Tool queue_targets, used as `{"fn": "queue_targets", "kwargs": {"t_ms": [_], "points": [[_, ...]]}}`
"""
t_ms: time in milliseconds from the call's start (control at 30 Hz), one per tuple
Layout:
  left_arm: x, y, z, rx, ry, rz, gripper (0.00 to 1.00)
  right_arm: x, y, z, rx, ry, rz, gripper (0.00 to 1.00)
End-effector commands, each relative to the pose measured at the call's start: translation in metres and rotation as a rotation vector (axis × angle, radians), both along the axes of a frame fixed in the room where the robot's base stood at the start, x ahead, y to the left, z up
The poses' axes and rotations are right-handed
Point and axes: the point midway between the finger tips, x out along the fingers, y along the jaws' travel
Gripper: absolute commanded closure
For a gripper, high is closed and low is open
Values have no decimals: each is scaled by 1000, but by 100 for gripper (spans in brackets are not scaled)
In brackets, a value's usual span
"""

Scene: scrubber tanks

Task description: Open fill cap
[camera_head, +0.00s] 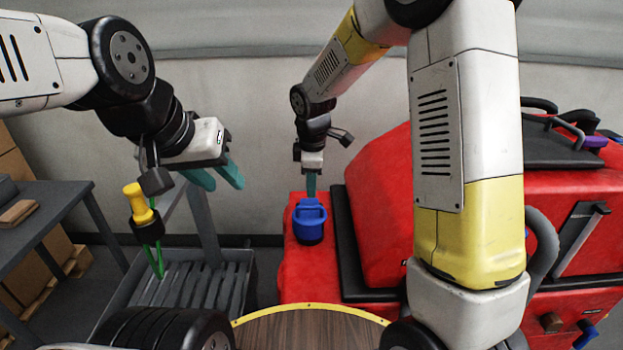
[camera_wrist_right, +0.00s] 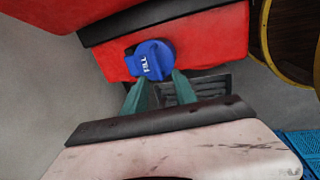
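The blue fill cap (camera_head: 310,222) sits on the red scrubber tank, left of its raised body. It also shows in the right wrist view (camera_wrist_right: 151,60), with white lettering on it. My right gripper (camera_head: 311,188) is at the cap from behind and above, its teal fingers pointing down. In the right wrist view my right gripper (camera_wrist_right: 159,82) has its fingers apart, with the cap's near edge at and between the tips. I cannot tell whether they touch it. My left gripper (camera_head: 217,176) is open and empty, well left of the cap.
The red scrubber (camera_head: 380,190) fills the right side. A grey slatted cart (camera_head: 190,284) holding a yellow-topped tool (camera_head: 139,203) stands at the left. A dark table (camera_head: 40,215) is farther left. A round wooden top with a yellow rim (camera_head: 310,330) is at the front.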

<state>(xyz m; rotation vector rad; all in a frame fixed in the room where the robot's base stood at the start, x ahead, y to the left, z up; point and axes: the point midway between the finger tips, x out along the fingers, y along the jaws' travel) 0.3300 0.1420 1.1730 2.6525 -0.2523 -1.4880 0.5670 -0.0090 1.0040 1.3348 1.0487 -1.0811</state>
Motion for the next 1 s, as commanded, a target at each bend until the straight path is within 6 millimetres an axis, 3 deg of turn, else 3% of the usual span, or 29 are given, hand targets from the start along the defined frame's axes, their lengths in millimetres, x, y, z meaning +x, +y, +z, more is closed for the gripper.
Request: {"fn": "queue_targets", "kwargs": {"t_ms": [600,1000], "points": [[0,0,0,0,0,0,64,17,6,-78,-17,8,44,67],[0,0,0,0,0,0,64,19,6,-86,-15,6,42,67]]}}
